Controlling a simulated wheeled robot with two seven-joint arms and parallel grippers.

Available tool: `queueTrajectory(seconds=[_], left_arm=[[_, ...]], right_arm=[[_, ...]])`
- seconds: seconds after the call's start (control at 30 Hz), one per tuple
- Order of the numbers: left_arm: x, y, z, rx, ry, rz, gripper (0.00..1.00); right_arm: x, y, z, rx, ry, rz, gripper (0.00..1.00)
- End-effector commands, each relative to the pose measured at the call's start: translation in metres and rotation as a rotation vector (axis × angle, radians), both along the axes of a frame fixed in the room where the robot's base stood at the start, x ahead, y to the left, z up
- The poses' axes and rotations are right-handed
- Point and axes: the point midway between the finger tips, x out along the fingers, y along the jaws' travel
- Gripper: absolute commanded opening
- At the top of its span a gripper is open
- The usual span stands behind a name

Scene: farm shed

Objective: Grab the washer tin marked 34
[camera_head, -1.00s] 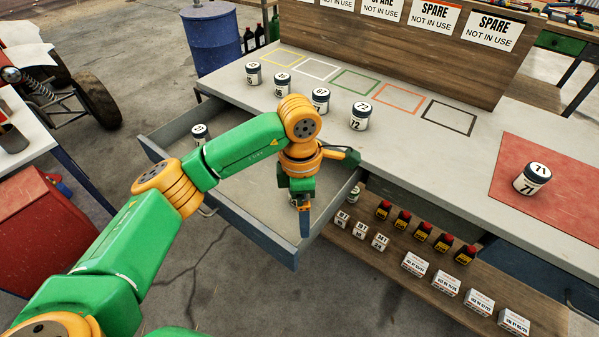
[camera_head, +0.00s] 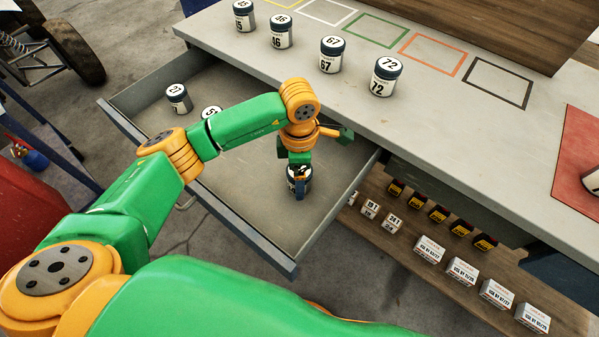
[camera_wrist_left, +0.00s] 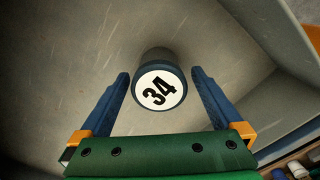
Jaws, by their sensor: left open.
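The washer tin marked 34 (camera_wrist_left: 160,90) stands in the open drawer (camera_head: 240,215). Its white lid with the black number faces the left wrist camera. My left gripper (camera_wrist_left: 162,92) is open, with one blue finger on each side of the tin. Small gaps show between the fingers and the lid. In the head view the tin (camera_head: 306,172) is mostly hidden behind my left gripper (camera_head: 299,190), low in the drawer's right part. My right gripper is not in view.
Tins 21 (camera_head: 178,98) and another (camera_head: 211,112) stand in the drawer's left part. Tins 46 (camera_head: 281,32), 67 (camera_head: 331,54) and 72 (camera_head: 385,77) stand on the bench (camera_head: 290,75) above. The drawer's front wall (camera_head: 235,230) and right wall (camera_head: 340,215) are near the gripper.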

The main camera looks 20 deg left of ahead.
Motion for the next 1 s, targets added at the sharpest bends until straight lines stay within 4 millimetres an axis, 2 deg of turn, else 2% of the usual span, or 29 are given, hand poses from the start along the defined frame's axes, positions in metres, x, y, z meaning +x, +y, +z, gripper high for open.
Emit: queueTrajectory(seconds=[0.1,0.27,0.3,0.6,0.63,0.87,1.0], left_arm=[[0.0,0.0,-0.012,0.001,0.001,-0.001,1.0],[0.0,0.0,-0.013,-0.001,-0.001,-0.002,1.0],[0.0,0.0,-0.013,-0.001,-0.001,-0.002,0.97],[0.0,0.0,-0.013,-0.001,-0.001,-0.001,0.16],[0.0,0.0,-0.013,-0.001,-0.001,-0.001,0.1],[0.001,0.0,-0.012,-0.001,-0.001,-0.001,0.1],[0.002,-0.001,0.001,-0.003,-0.004,0.0,0.1]], right_arm=[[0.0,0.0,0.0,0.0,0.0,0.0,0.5],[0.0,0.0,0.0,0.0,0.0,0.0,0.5],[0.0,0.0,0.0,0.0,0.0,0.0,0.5],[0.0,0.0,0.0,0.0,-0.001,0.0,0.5],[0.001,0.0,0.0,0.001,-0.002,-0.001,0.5],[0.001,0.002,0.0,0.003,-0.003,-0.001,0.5],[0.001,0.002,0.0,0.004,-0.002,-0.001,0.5]])
